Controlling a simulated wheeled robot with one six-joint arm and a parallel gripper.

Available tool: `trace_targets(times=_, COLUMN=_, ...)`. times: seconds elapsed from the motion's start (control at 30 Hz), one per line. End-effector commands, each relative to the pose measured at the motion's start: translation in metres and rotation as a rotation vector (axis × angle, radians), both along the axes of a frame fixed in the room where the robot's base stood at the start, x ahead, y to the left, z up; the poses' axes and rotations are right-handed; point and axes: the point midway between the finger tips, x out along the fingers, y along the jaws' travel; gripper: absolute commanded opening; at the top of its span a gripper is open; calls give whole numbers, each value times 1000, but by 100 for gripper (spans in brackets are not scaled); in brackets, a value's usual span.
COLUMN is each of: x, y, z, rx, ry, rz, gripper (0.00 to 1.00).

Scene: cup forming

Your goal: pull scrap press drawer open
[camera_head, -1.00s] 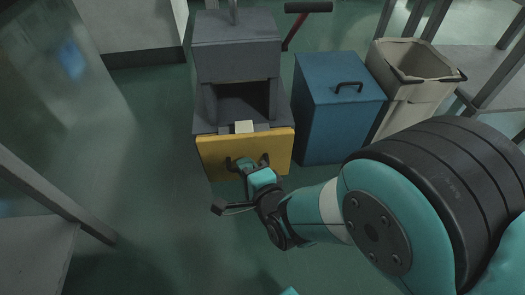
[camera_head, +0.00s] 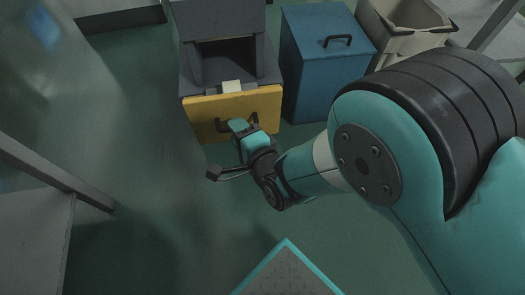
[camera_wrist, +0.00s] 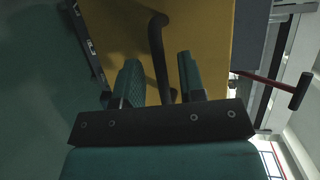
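The scrap press (camera_head: 220,60) is a dark grey box with an open front recess, at the top of the head view. Its drawer has a yellow front (camera_head: 205,115), which also fills much of the wrist view (camera_wrist: 205,35). A dark bar handle (camera_head: 222,125) is on that front. My gripper (camera_head: 238,125) is at the handle in the head view and hides part of it. In the wrist view, my gripper's two teal fingers (camera_wrist: 160,85) stand apart, with the handle bar (camera_wrist: 158,45) showing in the gap between them. Space shows beside the bar; contact is not clear.
A blue bin (camera_head: 325,70) with a black handle stands right of the press. A beige bin (camera_head: 410,25) stands beyond it. A grey table (camera_head: 35,235) is at the lower left. The green floor in front of the press is clear.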

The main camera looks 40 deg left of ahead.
Motion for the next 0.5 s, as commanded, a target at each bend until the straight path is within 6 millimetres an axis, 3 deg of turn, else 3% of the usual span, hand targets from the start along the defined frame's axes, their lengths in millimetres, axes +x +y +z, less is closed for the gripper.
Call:
trace_targets(times=0.1, x=-3, y=-20, z=4, rx=-3, ry=3, rz=-3, gripper=37)
trace_targets(times=0.5, x=-12, y=-61, z=4, rx=-3, ry=4, rz=-2, gripper=37)
